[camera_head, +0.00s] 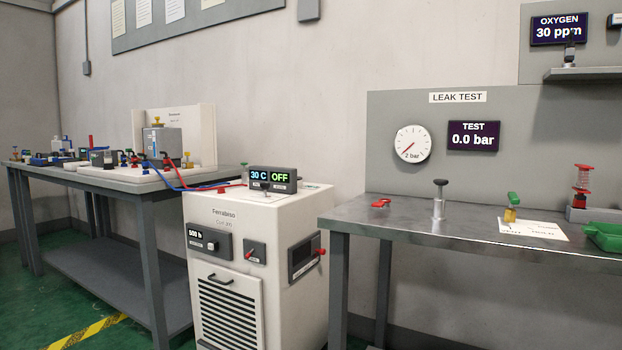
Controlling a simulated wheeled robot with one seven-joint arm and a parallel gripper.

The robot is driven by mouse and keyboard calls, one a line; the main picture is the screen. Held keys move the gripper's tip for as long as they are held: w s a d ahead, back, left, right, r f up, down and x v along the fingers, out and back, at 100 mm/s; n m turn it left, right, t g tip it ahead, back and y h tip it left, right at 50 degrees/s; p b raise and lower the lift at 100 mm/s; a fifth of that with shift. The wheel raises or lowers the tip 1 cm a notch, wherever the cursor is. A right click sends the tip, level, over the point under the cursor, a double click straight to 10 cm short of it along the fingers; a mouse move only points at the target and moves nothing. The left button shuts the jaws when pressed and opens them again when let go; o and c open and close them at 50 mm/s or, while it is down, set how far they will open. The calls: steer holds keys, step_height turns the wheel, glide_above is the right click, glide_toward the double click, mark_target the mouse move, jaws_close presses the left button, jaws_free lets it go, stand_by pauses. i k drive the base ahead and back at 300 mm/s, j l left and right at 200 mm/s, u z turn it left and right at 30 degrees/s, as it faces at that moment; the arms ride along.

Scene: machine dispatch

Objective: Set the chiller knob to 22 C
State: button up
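The chiller (230,285) is a white cabinet standing on the floor between two tables. The display on its top (272,179) reads 30 C and OFF. A small dark knob-like part (265,189) shows at the lower edge of that display; its labels are too small to read. The front panel has a small readout unit with a round knob (211,245) and a small switch plate with a red-tipped lever (250,253). A dark panel with a red handle (320,252) is on the right side. I cannot tell for sure which knob sets the temperature. My gripper is not in view.
A grey table (130,183) with several fittings stands at left. Red and blue hoses (167,172) run from it towards the chiller. A metal leak-test bench (400,215) stands close at right. Green floor (95,320) lies open at front left.

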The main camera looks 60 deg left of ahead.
mark_target(264, 185)
steer(key=j+z, duration=0.1)
steer(key=j, duration=0.35)
steer(key=k+j+z, duration=0.1)
steer(key=j, duration=0.4)
steer(key=k+j+z, duration=0.1)
steer(key=j, duration=0.35)
steer(key=j+z, duration=0.1)
steer(key=j, duration=0.35)
steer(key=k+j+z, duration=0.1)
steer(key=j, duration=0.35)
steer(key=k+j+z, duration=0.1)
steer(key=j, duration=0.35)
steer(key=k, duration=0.1)
